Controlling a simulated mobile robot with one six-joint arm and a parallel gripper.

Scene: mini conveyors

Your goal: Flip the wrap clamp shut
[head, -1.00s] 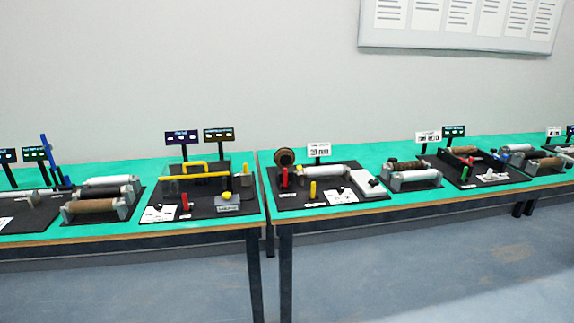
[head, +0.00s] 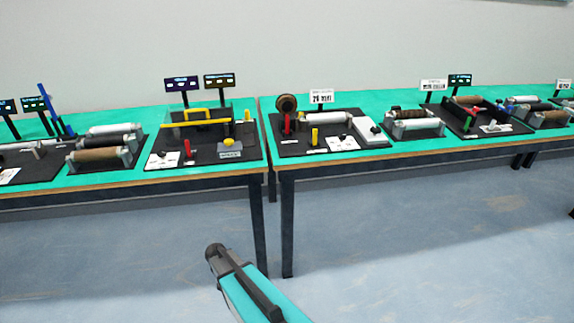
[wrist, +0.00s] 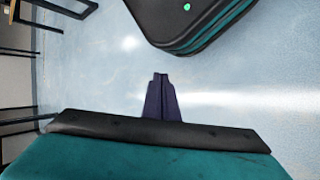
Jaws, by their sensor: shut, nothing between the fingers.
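I cannot tell for certain which part is the wrap clamp, as the labels are too small to read. Upright levers show on the stations in the head view: a red lever (head: 287,124) and a yellow lever (head: 314,137) on the middle-right board, and another red lever (head: 187,147) on the board to its left. My gripper (wrist: 160,75) is shut and empty in the wrist view, over bare floor and away from the tables. In the head view only part of my arm shows at the bottom.
Two green-topped tables, left (head: 80,182) and right (head: 405,151), stand along the wall with a narrow gap between them. They carry rollers, including a brown one (head: 97,155), and small signs. The blue-grey floor (head: 400,250) in front is clear.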

